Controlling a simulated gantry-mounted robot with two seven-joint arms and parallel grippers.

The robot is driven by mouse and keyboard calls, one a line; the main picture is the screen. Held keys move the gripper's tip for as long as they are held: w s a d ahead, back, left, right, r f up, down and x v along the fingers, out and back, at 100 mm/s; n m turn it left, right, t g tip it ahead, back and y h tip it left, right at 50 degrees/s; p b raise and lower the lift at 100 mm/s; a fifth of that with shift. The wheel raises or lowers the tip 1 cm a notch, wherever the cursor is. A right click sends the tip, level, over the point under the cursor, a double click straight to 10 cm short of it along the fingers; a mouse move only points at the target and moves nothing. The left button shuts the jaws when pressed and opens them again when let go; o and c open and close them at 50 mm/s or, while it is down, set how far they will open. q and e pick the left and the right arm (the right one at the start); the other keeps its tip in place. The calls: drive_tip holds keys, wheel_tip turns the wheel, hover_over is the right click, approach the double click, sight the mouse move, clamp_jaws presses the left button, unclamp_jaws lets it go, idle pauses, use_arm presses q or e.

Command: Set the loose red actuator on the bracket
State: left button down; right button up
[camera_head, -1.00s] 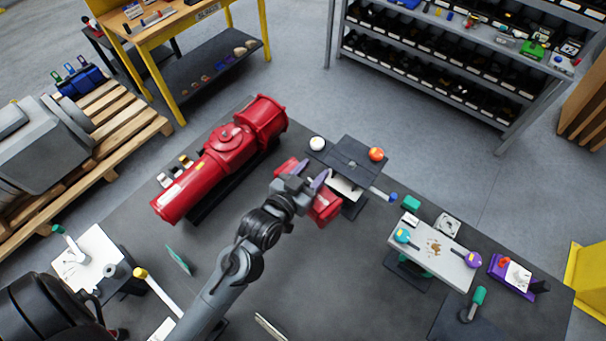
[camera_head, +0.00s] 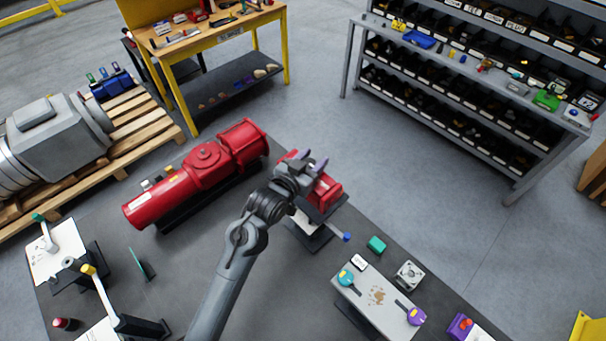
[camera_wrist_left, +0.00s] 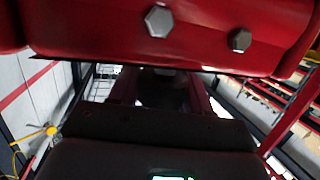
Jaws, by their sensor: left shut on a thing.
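My left gripper (camera_head: 305,170) is shut on the small red actuator (camera_head: 328,192). In the head view the actuator is over the bracket (camera_head: 309,238), covering its dark top plate. Only the bracket's lower part and a lever with a blue tip (camera_head: 346,236) show. I cannot tell whether the actuator touches the plate. In the left wrist view the red actuator body (camera_wrist_left: 200,25), with two hex bolts, fills the top, above dark parts I cannot identify. My right gripper is not in view.
A large red actuator (camera_head: 205,160) lies left of my arm on the dark table. A valve plate (camera_head: 378,298) with teal and purple handles, a green block (camera_head: 377,244) and a small square part (camera_head: 409,275) are at right. White panels with levers (camera_head: 58,250) are at left.

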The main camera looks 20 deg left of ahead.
use_arm(q)
drive_tip(key=shift+w+d+r, duration=0.1)
drive_tip(key=shift+w+r, duration=0.5)
drive_tip(key=shift+w, duration=0.15)
drive_tip(key=shift+p, duration=0.35)
drive_tip(key=shift+f+b, duration=1.15)
drive_tip(key=shift+f, duration=0.9)
drive_tip(key=shift+f+b, duration=0.4)
drive_tip(key=shift+f, duration=0.45)
